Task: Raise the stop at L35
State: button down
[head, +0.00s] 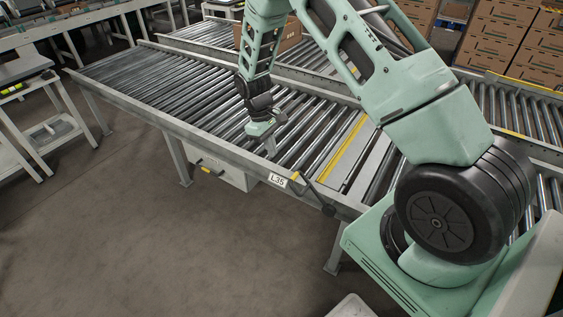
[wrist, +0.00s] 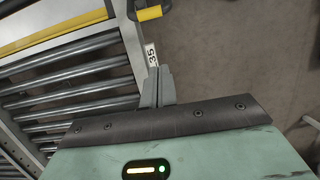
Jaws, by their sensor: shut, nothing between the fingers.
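The label L35 (head: 277,180) is on the side rail of the roller conveyor (head: 150,105); part of it shows in the wrist view (wrist: 152,55). Just right of the label, a dark lever (head: 313,194) sits on the rail. In the wrist view a yellow grip (wrist: 149,13) with dark ends is at the top edge, beyond the label. A yellow strip (head: 343,150) crosses the conveyor beside a grey plate; I cannot tell whether it stands above the rollers. My gripper (head: 270,149) is shut and empty, above the near rail, left of the lever and apart from it.
A grey box (head: 225,172) with a yellow handle hangs under the conveyor. A cardboard box (head: 285,36) is on the conveyor behind my arm. Stacked cartons (head: 500,35) stand at the back right. The near floor is largely clear.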

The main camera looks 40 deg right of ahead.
jog(key=a+x, duration=0.1)
jog(key=x, duration=0.9)
jog(key=shift+s+d+r+p, duration=0.2)
jog(key=shift+s+d+r, duration=0.3)
jog(key=shift+s+r, duration=0.25)
jog(key=shift+s+d+r+p, duration=0.15)
jog(key=shift+s+d+r, duration=0.45)
jog(key=shift+s, duration=0.25)
jog(key=shift+a+r, duration=0.1)
jog(key=shift+r, duration=0.05)
